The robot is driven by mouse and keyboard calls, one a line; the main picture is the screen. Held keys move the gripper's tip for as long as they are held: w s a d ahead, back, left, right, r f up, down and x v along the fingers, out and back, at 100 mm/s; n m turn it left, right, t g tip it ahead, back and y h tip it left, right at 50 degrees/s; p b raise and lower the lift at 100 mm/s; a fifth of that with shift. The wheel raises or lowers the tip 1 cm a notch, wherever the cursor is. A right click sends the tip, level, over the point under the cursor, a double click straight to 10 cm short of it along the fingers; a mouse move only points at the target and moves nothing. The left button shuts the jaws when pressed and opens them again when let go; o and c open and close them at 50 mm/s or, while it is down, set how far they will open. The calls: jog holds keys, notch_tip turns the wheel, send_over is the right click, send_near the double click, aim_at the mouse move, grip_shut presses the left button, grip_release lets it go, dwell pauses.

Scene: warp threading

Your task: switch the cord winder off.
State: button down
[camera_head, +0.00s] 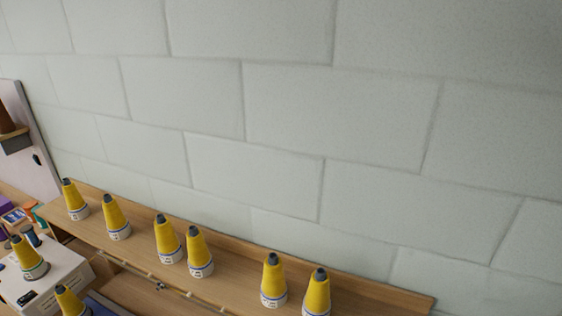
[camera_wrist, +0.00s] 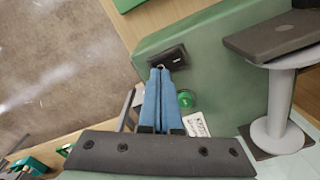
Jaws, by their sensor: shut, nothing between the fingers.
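In the wrist view my gripper (camera_wrist: 160,70) has its blue fingers shut together, with nothing between them. The fingertips are at the lower edge of a black switch-like panel (camera_wrist: 170,56) on a green machine body (camera_wrist: 222,58), which looks like the cord winder. I cannot tell if the tips touch the panel or which way any switch is set. A round green button or knob (camera_wrist: 186,100) is just right of the fingers, partly beside them. A white printed label (camera_wrist: 196,124) lies below it. The head view shows neither my gripper nor this panel.
In the wrist view a grey post with a round base (camera_wrist: 275,136) and a dark plate (camera_wrist: 275,36) stand at the right. Grey floor (camera_wrist: 60,60) is at the left. In the head view, several yellow cones (camera_head: 168,240) stand on a wooden shelf (camera_head: 231,277) along a pale block wall.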

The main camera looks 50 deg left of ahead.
jog(key=shift+f+b, duration=0.65)
jog(key=shift+f, duration=0.35)
dwell(0.3)
jog(key=shift+r, duration=0.15)
notch_tip(320, 180, up, 7)
jog(key=p, duration=0.7)
jog(key=shift+p, duration=0.4)
